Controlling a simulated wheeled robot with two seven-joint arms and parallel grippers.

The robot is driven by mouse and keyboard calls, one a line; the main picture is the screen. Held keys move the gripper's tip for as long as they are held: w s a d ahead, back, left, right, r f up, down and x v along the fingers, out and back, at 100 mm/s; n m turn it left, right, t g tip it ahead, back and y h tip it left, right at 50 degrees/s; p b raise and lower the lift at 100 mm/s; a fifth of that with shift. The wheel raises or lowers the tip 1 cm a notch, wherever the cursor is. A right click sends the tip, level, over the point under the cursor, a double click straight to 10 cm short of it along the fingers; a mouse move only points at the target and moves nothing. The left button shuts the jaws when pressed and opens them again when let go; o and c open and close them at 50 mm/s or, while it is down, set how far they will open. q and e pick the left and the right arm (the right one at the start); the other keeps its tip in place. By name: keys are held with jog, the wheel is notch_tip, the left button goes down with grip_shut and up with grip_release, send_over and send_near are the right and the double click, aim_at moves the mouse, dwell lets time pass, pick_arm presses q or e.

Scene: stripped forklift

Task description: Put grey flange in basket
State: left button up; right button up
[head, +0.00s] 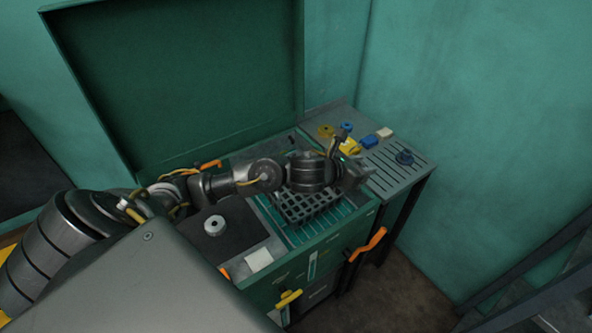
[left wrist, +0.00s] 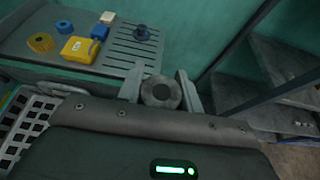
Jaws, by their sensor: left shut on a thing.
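My left gripper (left wrist: 161,84) is shut on a round grey flange (left wrist: 161,92) with a central hole, seen between its two fingers in the left wrist view. In the head view this gripper (head: 357,174) is above the right edge of the green cabinet, just right of the basket; the held flange is not clear there. The dark grid basket (head: 296,210) sits in the cabinet top, partly hidden by my arm. Its pale grid also shows at the left edge of the left wrist view (left wrist: 22,122). My right gripper is not in view.
A grey side table holds a dark blue flanged part (head: 404,157), a yellow block (head: 351,147), blue parts (head: 369,141), a yellow ring (head: 325,131) and a cream block (head: 385,132). A light grey ring-shaped part (head: 214,225) lies on a dark mat. Orange handles (head: 367,244) stick out in front.

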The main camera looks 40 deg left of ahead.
pick_arm(q)
jog(key=shift+w+a+f+n+y+p, duration=0.25)
jog(key=shift+a+f+n+y+p, duration=0.15)
jog(key=shift+n+y+p, duration=0.3)
jog(key=shift+a+f+n+t+y+p, duration=0.3)
jog(key=shift+f+n+y+p, duration=0.45)
jog(key=shift+y, duration=0.25)
jog(key=s+a+f+n+y+p, duration=0.2)
jog(key=s+f+n+y+p, duration=0.1)
jog(key=f+y+p, duration=0.1)
jog(key=b, duration=0.9)
send_over(315, 194)
jog(key=shift+n, duration=0.35)
notch_tip(315, 194, down, 10)
jog(key=shift+d+f, duration=0.1)
jog(key=shift+f, duration=0.15)
jog(key=f+p, duration=0.1)
jog(key=f, duration=0.2)
jog(key=shift+a, duration=0.2)
jog(key=shift+f, duration=0.3)
jog(key=shift+f, duration=0.1)
